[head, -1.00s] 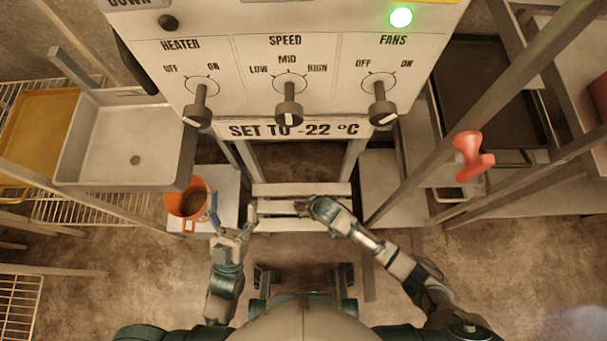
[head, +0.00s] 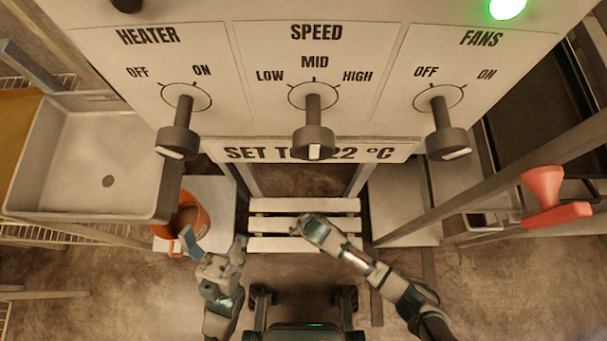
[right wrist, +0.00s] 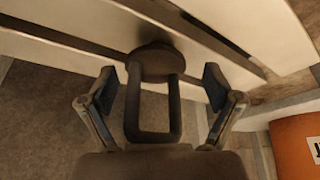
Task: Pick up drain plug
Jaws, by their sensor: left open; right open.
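The drain plug (right wrist: 160,62) appears to be the dark round disc with a squared loop handle in the right wrist view, by the white slats. My right gripper (right wrist: 161,86) is open, with its fingers on either side of the plug's loop and gaps on both sides. In the head view my right gripper (head: 312,228) is over the slatted bench (head: 270,206); the plug cannot be made out there. My left gripper (head: 216,250) is open and empty, left of the bench and beside the orange bucket (head: 195,215).
A white sink (head: 75,160) with a drain hole is at left. A control panel (head: 270,60) with three knobs hangs over the bench. An orange surface (right wrist: 300,145) shows in the right wrist view.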

